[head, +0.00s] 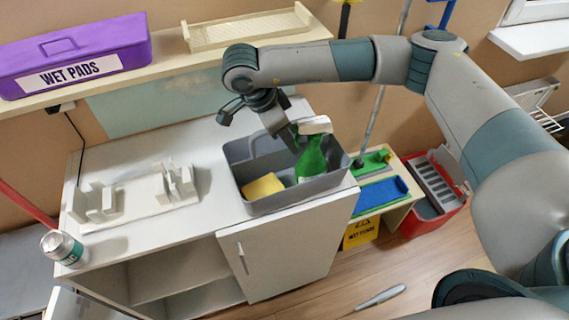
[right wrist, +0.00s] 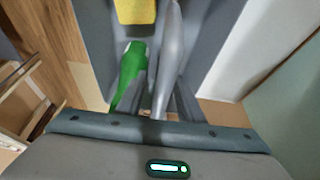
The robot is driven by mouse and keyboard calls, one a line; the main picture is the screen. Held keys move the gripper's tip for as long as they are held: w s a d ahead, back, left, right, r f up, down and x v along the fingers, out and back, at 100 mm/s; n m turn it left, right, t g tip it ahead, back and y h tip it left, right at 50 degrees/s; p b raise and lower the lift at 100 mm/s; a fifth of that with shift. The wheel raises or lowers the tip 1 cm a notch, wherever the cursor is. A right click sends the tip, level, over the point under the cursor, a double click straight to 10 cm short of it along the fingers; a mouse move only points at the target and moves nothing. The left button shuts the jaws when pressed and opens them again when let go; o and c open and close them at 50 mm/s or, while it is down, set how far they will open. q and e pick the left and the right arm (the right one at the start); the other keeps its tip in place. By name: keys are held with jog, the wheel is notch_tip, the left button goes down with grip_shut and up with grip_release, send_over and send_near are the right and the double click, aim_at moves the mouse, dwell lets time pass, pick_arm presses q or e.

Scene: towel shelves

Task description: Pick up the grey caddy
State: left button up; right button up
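The grey caddy (head: 282,199) sits on the white counter at its right end. It holds a yellow sponge (head: 263,186) and a green spray bottle (head: 311,160) with a white top. My right gripper (head: 287,138) reaches down into the caddy from above, beside the bottle. In the right wrist view, the caddy's grey handle (right wrist: 170,50) runs between the two spread fingers (right wrist: 170,100), with the green bottle (right wrist: 130,75) just left of it. The gripper looks open, with some gap beside the handle. My left gripper is not in view.
A white rack (head: 146,191) stands on the counter (head: 130,235) left of the caddy, and a can (head: 63,248) at its front left corner. A shelf above holds a purple box (head: 75,54) and a cream tray (head: 248,29). A red bin (head: 425,205) stands at right.

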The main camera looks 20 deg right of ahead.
dwell(0.5)
grip_shut()
dwell(1.3)
